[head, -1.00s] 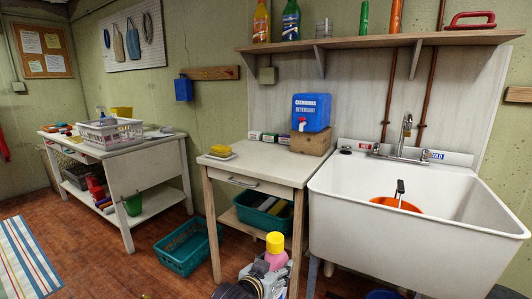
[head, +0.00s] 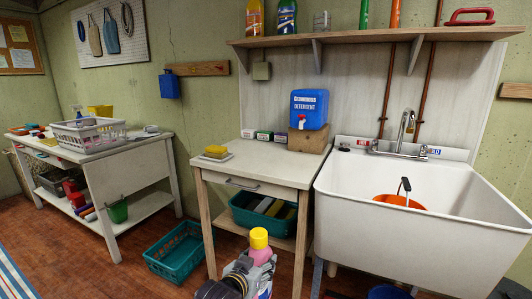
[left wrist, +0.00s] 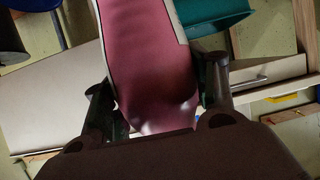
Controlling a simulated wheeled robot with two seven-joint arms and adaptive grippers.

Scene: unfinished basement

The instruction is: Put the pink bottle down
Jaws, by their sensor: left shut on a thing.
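The pink bottle (head: 260,256) with a yellow cap stands about upright in my left gripper (head: 257,271), low in front of the small wooden table (head: 262,167). In the left wrist view the bottle (left wrist: 150,55) fills the middle, and the fingers of the left gripper (left wrist: 160,105) close on it from both sides. The bottle's lower part is hidden by the gripper in the head view. My right gripper is not in view.
The small table's front right top is bare; a yellow sponge (head: 215,150) and a blue detergent container (head: 309,109) stand farther back. A white sink (head: 420,245) adjoins on the right. A teal basket (head: 178,252) lies on the floor at left.

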